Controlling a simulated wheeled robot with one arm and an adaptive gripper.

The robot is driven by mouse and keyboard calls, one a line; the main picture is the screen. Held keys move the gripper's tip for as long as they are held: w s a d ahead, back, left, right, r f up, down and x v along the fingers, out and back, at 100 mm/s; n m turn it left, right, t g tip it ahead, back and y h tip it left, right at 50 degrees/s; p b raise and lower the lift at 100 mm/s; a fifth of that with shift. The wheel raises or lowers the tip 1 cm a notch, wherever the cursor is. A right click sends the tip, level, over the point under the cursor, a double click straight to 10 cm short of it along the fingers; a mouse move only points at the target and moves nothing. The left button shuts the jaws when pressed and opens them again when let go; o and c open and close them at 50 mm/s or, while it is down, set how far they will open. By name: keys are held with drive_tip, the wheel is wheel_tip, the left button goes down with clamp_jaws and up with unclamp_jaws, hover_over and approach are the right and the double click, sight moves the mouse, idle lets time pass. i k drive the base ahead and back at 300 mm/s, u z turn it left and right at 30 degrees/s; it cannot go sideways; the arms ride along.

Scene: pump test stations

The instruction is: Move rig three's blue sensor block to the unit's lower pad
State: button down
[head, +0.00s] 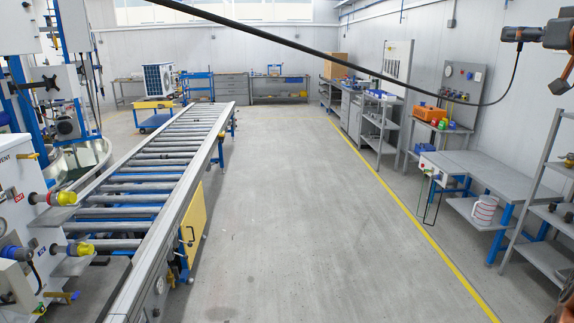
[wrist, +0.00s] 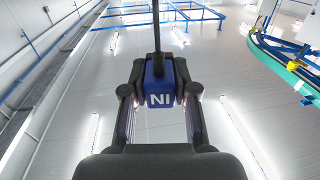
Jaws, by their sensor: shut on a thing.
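The blue sensor block (wrist: 160,78), marked "NI" in white, sits between the two dark fingers of my gripper (wrist: 159,92) in the wrist view. The fingers are shut on its sides, and a black cable leaves its far end. In the head view, a dark gripper-like end (head: 522,35) shows at the upper right beside an orange and dark arm part. The black cable (head: 330,64) hangs from there and runs up to the top left. The block itself is hard to make out there. I cannot identify the unit's lower pad in either view.
A roller conveyor (head: 152,180) runs along the left, beside white test units with yellow and blue connectors (head: 68,198). Grey benches (head: 490,172) and shelves line the right wall; a striped bucket (head: 484,209) stands on a lower shelf. The middle floor (head: 290,200) is clear.

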sight(33, 243)
drive_tip(key=u, duration=0.55)
drive_tip(key=i, duration=0.95)
drive_tip(key=u, duration=1.65)
drive_tip(key=i, duration=0.65)
drive_tip(key=u, duration=0.55)
